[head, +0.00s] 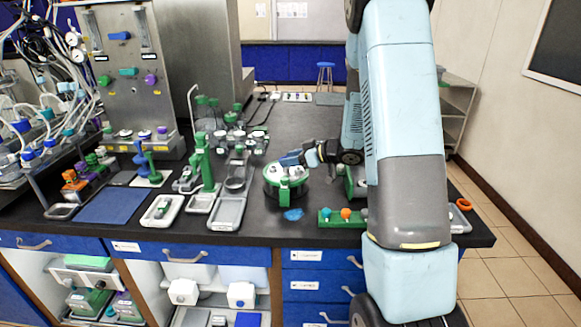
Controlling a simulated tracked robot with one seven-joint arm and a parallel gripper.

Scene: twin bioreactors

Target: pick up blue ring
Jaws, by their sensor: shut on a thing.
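My gripper (301,158) is at the end of my arm, over the back right of a round green-rimmed device (285,188) with pale parts inside. It is shut on a small dark blue thing (289,159). That thing is too small in the picture to tell if it is the blue ring. A brighter blue flat piece (293,214) lies on the black bench (262,228) in front of the device, apart from my gripper. I cannot make out a hole in it. My fingertips are small and partly hidden.
A green block (327,217) with teal and orange knobs stands right of the blue piece. An orange ring (464,204) lies near the bench's right end. A green stand (203,165) and grey trays (227,213) are to the left. My arm hides part of the bench.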

